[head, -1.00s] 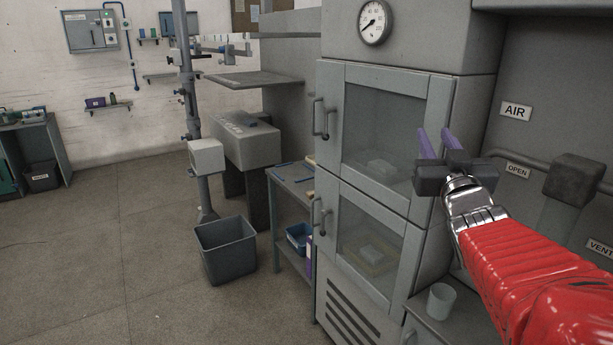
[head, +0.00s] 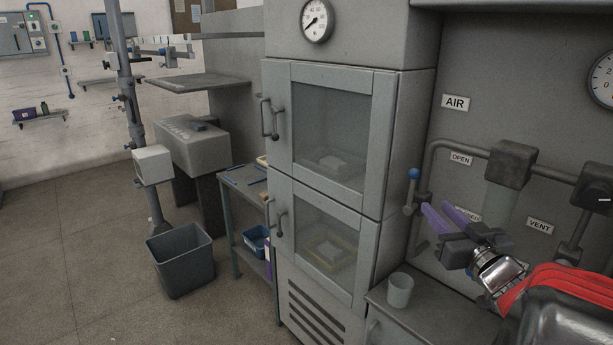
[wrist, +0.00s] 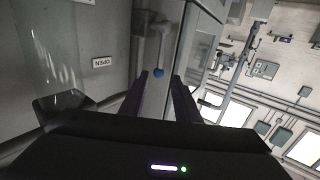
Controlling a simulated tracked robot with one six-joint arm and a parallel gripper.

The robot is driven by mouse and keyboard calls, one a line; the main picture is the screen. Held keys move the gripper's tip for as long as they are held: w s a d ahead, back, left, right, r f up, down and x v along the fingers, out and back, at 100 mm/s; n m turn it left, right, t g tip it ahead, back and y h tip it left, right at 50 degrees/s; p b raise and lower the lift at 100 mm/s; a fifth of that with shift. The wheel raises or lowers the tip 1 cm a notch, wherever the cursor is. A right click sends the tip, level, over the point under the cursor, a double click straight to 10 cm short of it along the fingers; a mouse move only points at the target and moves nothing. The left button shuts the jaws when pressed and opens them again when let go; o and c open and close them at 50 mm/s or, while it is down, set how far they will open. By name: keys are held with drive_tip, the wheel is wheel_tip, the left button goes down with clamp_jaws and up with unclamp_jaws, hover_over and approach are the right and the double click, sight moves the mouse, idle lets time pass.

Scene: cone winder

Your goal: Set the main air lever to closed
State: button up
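The main air lever (head: 409,192) is a short grey handle with a blue ball at its upper end. It stands roughly upright on the pipe under the AIR sign (head: 455,102), left of the OPEN label (head: 460,159). A lower label (head: 467,214), partly hidden by my fingers, seems to read CLOSED. My gripper (head: 437,207) has purple fingers, apart and empty, just right of and below the blue ball in the head view. In the wrist view the blue ball (wrist: 159,73) shows ahead, between the lines of the two fingers, and I see no contact.
Grey pipes with a dark block (head: 511,163) run right of the lever, above a VENT label (head: 540,226). A glass-doored cabinet (head: 335,130) stands close on the left. A cup (head: 400,290) sits on the low counter below. Open floor lies farther left.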

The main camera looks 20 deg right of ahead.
sight(414, 185)
drive_tip(key=shift+w, duration=0.1)
drive_tip(key=x, duration=1.3)
drive_tip(key=shift+w+d+r, duration=0.1)
drive_tip(key=shift+w, duration=0.25)
drive_tip(key=shift+c, duration=0.5)
clamp_jaws()
drive_tip(key=shift+d, duration=0.1)
